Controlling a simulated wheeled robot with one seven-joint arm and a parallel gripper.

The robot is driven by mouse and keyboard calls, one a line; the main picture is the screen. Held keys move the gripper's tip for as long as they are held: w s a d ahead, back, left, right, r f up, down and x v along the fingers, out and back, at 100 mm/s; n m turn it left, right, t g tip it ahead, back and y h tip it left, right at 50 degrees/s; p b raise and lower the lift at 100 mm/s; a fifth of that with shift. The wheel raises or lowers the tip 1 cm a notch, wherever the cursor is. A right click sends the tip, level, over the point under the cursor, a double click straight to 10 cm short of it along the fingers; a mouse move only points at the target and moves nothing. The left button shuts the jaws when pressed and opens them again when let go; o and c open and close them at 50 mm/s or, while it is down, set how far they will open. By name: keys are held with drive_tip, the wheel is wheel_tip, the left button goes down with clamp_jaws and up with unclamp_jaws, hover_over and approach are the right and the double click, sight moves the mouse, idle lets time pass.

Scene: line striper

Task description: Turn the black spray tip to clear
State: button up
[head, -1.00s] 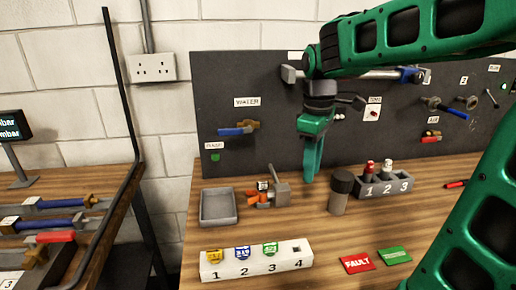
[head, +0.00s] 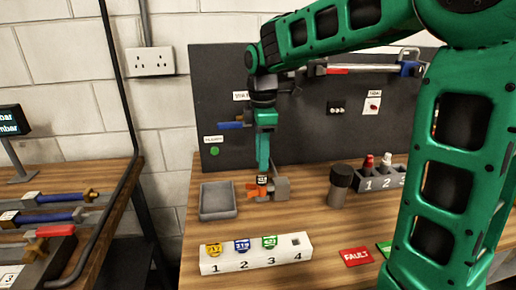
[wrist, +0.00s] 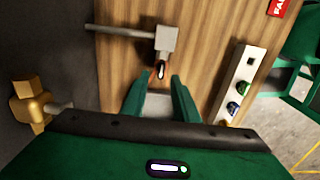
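The black spray tip (head: 262,180) with white lettering sits in an orange guard at the grey clamp block (head: 281,188) on the bench. In the wrist view the tip (wrist: 160,70) lies just ahead of my fingertips. My gripper (head: 263,168) points down at the tip in the head view and partly hides it. Contact with the tip cannot be made out.
The grey tray (head: 218,213) lies left of the clamp. A white numbered rack (head: 282,262) with yellow, blue and green tips stands in front. A dark-capped cylinder (head: 340,187) and a numbered bottle holder (head: 366,187) stand to the right. A dark tool board (head: 330,130) rises behind.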

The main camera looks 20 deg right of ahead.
drive_tip(key=shift+f, duration=2.65)
drive_tip(key=shift+s+r, duration=0.1)
drive_tip(key=shift+s, duration=0.05)
clamp_jaws()
